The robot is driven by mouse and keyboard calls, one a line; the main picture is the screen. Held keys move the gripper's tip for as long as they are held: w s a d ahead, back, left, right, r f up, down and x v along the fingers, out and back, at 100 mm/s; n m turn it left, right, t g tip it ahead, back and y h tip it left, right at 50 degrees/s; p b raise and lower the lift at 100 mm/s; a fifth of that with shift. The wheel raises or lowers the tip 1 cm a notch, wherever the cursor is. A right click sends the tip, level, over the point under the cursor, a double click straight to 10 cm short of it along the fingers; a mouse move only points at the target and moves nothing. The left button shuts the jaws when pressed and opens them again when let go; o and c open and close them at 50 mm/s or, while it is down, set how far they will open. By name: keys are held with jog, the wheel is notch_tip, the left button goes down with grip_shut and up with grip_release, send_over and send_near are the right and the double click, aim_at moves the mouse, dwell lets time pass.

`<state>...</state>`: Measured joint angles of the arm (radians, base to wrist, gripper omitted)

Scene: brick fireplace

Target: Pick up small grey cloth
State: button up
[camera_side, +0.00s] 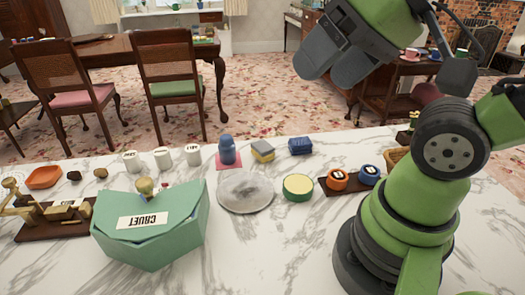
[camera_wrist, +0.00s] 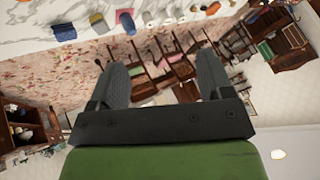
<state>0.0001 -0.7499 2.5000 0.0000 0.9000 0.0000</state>
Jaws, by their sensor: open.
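A green box labelled CRUET (camera_side: 150,225) stands left of the round piece. A blue bottle (camera_side: 228,150) on a pink square, white cups (camera_side: 163,158), a green-and-yellow round tin (camera_side: 298,187) and a sponge-like block (camera_side: 262,151) are close by. The counter's front middle is clear.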

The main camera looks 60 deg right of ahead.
jog(key=shift+o, duration=0.5)
jog(key=shift+w, duration=0.1)
jog(key=g+h, duration=0.2)
jog(key=h, duration=0.1)
send_over(263, 146)
jog(key=s+a, duration=0.4)
notch_tip(263, 146, down, 14)
jog(key=shift+m+g+h, duration=0.3)
jog(key=shift+g, duration=0.3)
jog(key=x, duration=0.4)
jog(key=s+d+x, duration=0.1)
jog(key=x, duration=0.6)
jog(key=shift+s+d+f, duration=0.2)
jog(key=shift+d+f, duration=0.25)
jog(key=shift+f, duration=0.1)
jog(key=shift+x, duration=2.8)
jog(key=shift+s, duration=0.1)
jog(key=c, duration=1.1)
